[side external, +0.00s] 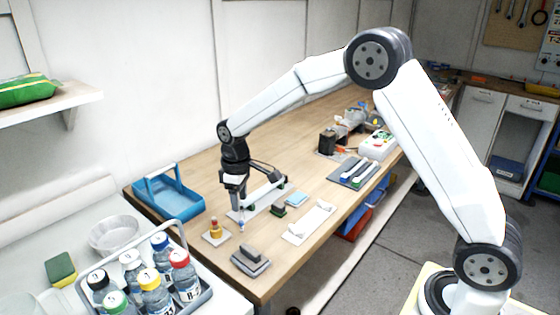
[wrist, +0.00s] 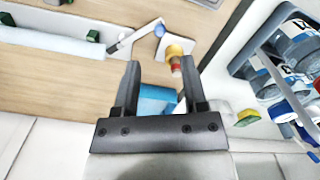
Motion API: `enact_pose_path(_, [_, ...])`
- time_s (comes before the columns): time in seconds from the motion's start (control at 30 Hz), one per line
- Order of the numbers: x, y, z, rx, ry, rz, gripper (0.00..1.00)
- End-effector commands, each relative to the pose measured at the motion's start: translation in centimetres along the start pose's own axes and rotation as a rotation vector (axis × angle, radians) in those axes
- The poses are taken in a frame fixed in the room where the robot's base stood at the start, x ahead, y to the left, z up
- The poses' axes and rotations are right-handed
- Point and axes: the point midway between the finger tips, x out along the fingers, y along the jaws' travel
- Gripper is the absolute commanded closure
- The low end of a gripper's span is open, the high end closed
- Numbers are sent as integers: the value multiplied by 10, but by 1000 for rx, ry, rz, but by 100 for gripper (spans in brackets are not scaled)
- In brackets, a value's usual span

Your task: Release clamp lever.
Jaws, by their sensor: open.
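A slim white lever (wrist: 133,38) with a blue ball end (wrist: 159,30) shows at the top middle of the wrist view. I take it for the clamp lever. A small blue tip (side external: 242,226), probably the same ball, shows just below my gripper (side external: 239,207) in the side view. In the wrist view my gripper (wrist: 160,75) is open, with nothing held between its fingers. The lever lies beyond the fingertips, apart from them. A long white bar (wrist: 50,42) with green blocks (wrist: 93,36) lies left of the lever.
A yellow and red knob (side external: 215,227) on a white plate stands close left of my gripper. A blue tray (side external: 170,195) sits at the back left. A grey block (side external: 251,260) is near the front edge. A bottle carrier (side external: 205,297) stands at the lower left.

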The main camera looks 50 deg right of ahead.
Motion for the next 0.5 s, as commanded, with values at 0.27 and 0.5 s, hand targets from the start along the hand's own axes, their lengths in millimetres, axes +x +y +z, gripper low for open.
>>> enact_pose_path(0.27, [2, 0, -1, -2, -1, -1, 45])
enact_pose_path(0.5, [20, 0, 0, -1, -3, -1, 45])
